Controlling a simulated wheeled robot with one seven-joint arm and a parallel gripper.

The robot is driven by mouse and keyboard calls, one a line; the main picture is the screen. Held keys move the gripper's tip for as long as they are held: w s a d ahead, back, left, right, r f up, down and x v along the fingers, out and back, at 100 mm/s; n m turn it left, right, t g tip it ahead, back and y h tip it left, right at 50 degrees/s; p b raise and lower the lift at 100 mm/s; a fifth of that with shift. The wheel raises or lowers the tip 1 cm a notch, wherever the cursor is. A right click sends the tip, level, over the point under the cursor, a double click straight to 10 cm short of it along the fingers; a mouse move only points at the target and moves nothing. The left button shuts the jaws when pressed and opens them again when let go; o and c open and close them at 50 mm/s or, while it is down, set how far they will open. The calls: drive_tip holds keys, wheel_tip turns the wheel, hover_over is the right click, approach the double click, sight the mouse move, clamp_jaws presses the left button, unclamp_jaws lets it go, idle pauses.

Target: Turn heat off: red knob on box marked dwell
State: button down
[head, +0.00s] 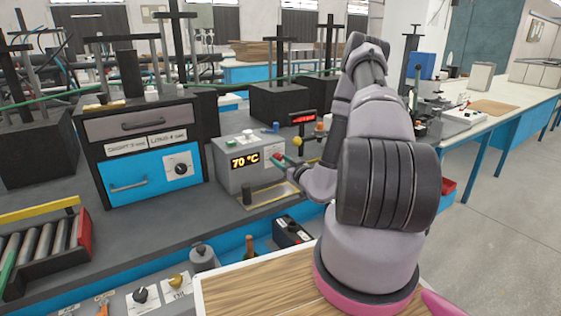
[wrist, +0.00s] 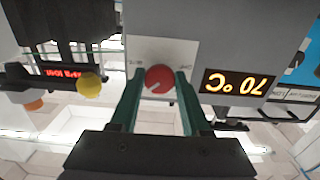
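The grey box (head: 226,177) stands on the bench in the head view, with a lit display (head: 245,161) reading 70 °C. I cannot read the word dwell on it. Its red knob (wrist: 159,78) shows in the wrist view, which is upside down, with a pale pointer line slanting towards the lower left and small unreadable labels on either side. My gripper (wrist: 159,84) has its green fingers on both sides of the knob, with narrow gaps seeming to show, so it looks open around it. In the head view, my arm partly hides the gripper at the box's front.
A black cabinet with a blue drawer (head: 128,187) and a black dial (head: 180,169) stands left of the box. A second device with a red display (head: 303,117) and a yellow knob (wrist: 89,85) is close beside. A roller rack (head: 45,250) lies at the left.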

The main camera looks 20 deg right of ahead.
drive_tip(key=shift+n, duration=0.3)
drive_tip(key=n, duration=1.2)
drive_tip(key=shift+d+n, duration=0.1)
drive_tip(key=shift+n, duration=0.2)
drive_tip(key=n, duration=0.3)
drive_tip(key=shift+n, duration=0.3)
drive_tip(key=n, duration=0.3)
drive_tip(key=shift+n, duration=0.4)
drive_tip(key=n, duration=0.6)
drive_tip(key=shift+s, duration=0.1)
drive_tip(key=shift+n, duration=0.3)
drive_tip(key=shift+c, duration=1.9)
unclamp_jaws()
drive_tip(key=shift+r, duration=0.1)
